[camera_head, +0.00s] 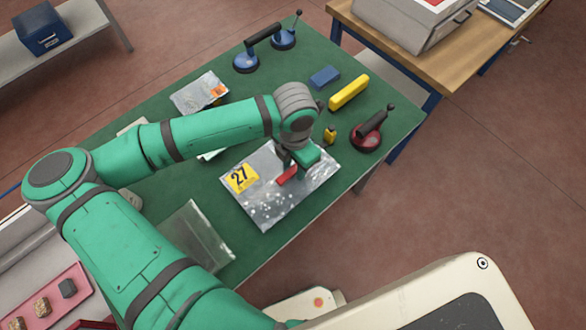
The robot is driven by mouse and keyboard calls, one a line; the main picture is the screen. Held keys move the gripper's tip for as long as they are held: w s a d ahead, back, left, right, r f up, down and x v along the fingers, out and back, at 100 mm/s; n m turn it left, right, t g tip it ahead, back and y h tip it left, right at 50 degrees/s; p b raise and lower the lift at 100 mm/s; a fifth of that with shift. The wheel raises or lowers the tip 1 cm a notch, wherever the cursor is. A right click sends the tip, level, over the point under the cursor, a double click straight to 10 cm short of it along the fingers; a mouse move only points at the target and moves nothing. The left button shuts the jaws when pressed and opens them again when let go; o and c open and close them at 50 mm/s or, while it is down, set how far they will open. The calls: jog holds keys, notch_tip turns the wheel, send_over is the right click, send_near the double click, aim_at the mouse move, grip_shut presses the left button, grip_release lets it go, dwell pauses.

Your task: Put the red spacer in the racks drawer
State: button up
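The red spacer (288,176) is a small red block at a glossy grey sheet marked with a yellow "27" label (242,178), on the green table. My gripper (286,164) points down right at the spacer, over the sheet. The gripper's fingers are small and partly hidden by its own body, so I cannot tell whether they are closed on the spacer or whether it is lifted. No drawer is clearly marked as the racks drawer. A grey cabinet (413,31) with a dark front handle stands on the wooden bench at the top right.
Near my gripper are a yellow bar (349,92), a blue block (324,76), a small yellow bottle (330,134) and a red suction lifter (367,134). A blue double suction lifter (266,47) stands farther back. A pink tray (67,285) holds small blocks at the lower left.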

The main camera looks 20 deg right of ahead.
grip_shut()
